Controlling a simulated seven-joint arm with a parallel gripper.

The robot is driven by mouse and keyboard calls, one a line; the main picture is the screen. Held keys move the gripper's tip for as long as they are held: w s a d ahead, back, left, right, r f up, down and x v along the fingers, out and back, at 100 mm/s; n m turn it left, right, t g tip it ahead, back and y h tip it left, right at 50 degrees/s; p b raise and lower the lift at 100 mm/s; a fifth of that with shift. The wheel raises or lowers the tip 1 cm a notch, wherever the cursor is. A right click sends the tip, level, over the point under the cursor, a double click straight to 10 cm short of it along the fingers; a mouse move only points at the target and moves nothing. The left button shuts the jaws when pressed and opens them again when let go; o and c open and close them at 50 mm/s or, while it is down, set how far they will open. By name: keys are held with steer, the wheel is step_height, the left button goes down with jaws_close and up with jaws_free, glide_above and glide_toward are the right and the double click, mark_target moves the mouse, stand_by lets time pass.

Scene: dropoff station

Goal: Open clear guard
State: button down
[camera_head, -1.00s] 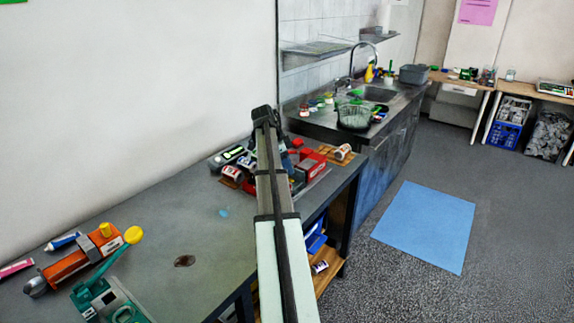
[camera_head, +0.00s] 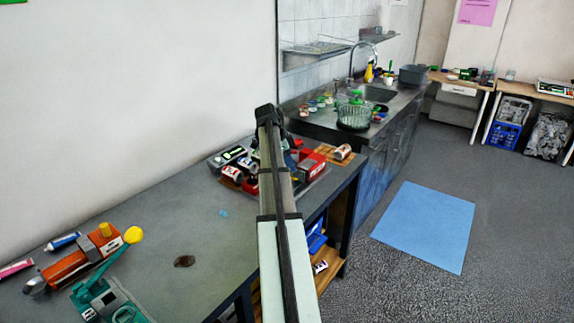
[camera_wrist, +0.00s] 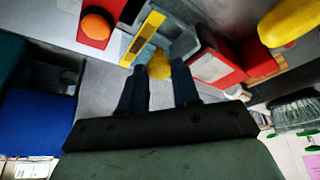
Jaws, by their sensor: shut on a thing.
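In the wrist view, my gripper (camera_wrist: 159,68) has its two dark blue fingers on either side of a small yellow knob (camera_wrist: 160,64). The fingers are shut on the knob. Just beyond it is a grey, partly see-through panel (camera_wrist: 181,38) with a yellow edge strip (camera_wrist: 143,38); this looks like the clear guard, but its exact outline and angle are hard to tell. A red machine body (camera_wrist: 220,72) is beside it and also shows in the head view (camera_head: 312,170). There, my arm hides the guard and most of the gripper.
A red block with an orange button (camera_wrist: 96,27) and a large yellow rounded thing (camera_wrist: 290,21) are close by in the wrist view. Red-and-white cans (camera_head: 232,173) stand left of my arm. A green lever device (camera_head: 108,298) is at the near left; the middle bench is mostly clear.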

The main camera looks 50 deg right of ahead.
steer(key=d, duration=0.9)
steer(key=shift+w+d, duration=0.1)
steer(key=shift+d, duration=0.05)
steer(key=c, duration=0.8)
jaws_free()
steer(key=shift+r, duration=0.1)
steer(key=v, duration=1.3)
steer(key=shift+r, duration=0.3)
